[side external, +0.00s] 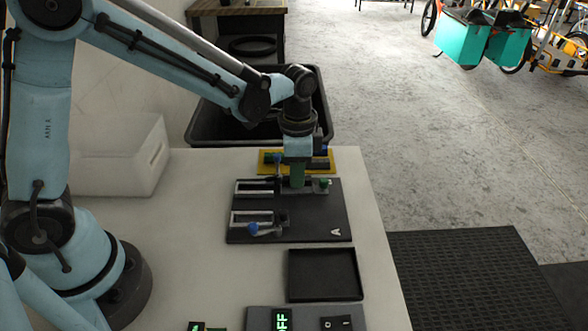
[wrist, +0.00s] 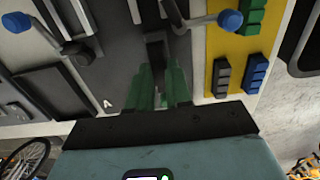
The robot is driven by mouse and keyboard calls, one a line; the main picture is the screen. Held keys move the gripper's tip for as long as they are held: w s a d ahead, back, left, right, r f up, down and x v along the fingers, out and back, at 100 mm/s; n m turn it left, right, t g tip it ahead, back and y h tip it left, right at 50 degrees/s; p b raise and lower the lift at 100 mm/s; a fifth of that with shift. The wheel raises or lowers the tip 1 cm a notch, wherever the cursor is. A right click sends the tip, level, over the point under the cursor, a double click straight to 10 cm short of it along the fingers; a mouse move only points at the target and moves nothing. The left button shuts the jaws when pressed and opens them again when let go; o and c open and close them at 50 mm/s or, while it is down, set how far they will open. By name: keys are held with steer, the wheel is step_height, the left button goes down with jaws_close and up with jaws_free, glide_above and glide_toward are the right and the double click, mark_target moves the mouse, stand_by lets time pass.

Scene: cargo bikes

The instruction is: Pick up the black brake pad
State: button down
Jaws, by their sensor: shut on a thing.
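My gripper (side external: 297,184) is down at the far clamp fixture on the black board marked A (side external: 310,228). In the wrist view its green fingers (wrist: 161,80) are closed around a dark, narrow piece (wrist: 155,48) at the fixture. The fingers hide much of this piece, and I cannot tell for sure that it is a brake pad. A dark grey-black ridged block (wrist: 222,77) lies apart from the fingers on the yellow tray (wrist: 214,42), left of a blue block (wrist: 256,72). A green block (wrist: 250,17) lies on the same tray.
Two clamp levers carry blue knobs (wrist: 230,20) (wrist: 17,22). An empty black tray (side external: 325,274) sits on the table in front of the board. A white box (side external: 125,155) stands at left and a large black bin (side external: 205,125) behind the table. Bare tabletop lies left of the board.

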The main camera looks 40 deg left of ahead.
steer(key=shift+r, duration=2.55)
